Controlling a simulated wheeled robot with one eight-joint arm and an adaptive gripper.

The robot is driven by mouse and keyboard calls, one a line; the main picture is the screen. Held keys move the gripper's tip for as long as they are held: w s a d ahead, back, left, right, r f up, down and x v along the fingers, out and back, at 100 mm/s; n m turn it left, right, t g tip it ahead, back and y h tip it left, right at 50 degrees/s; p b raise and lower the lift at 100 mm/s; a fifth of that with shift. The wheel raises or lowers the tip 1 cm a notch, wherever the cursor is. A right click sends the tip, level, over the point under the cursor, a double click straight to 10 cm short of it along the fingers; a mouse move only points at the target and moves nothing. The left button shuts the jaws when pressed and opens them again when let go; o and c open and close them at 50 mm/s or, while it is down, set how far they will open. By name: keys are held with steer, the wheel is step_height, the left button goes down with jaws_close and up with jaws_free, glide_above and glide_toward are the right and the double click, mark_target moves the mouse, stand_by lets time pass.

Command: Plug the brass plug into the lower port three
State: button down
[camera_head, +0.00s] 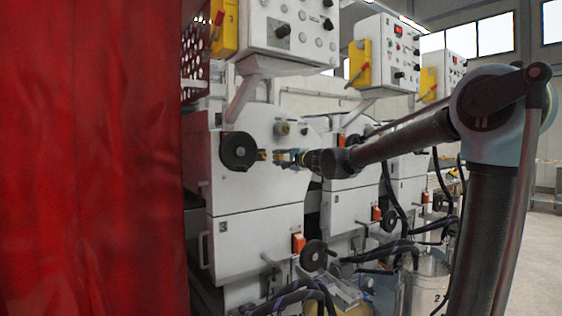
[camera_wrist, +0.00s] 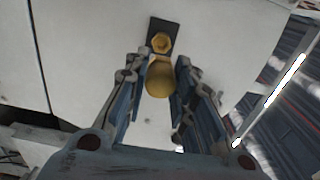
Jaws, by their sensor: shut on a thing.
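My gripper (camera_head: 281,157) is at the white front of the nearest machine, just right of a black handwheel. In the wrist view my gripper (camera_wrist: 160,66) is shut on the brass plug (camera_wrist: 159,80), a rounded golden piece between the fingertips. Just beyond it, a brass fitting (camera_wrist: 161,42) sits on a dark plate on the white panel; it also shows in the head view (camera_head: 262,155). The plug overlaps the fitting's lower side in the wrist view. I cannot tell whether they touch, nor read any port number.
The black handwheel (camera_head: 239,151) is close left of the fitting. Control boxes (camera_head: 290,30) hang above the machines. A red curtain (camera_head: 90,160) fills the left side. Black hoses (camera_head: 300,293) and a bucket (camera_head: 427,280) are low in front. Open floor (camera_head: 540,240) is at right.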

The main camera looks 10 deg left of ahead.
steer(key=shift+s, duration=0.1)
stand_by(0.3)
steer(key=x, duration=0.6)
stand_by(0.4)
steer(key=shift+x, duration=1.35)
stand_by(1.8)
steer(key=c, duration=1.3)
jaws_free()
steer(key=shift+r, duration=0.1)
steer(key=shift+d, duration=0.15)
steer(key=v, duration=1.1)
steer(key=shift+s+d, duration=0.25)
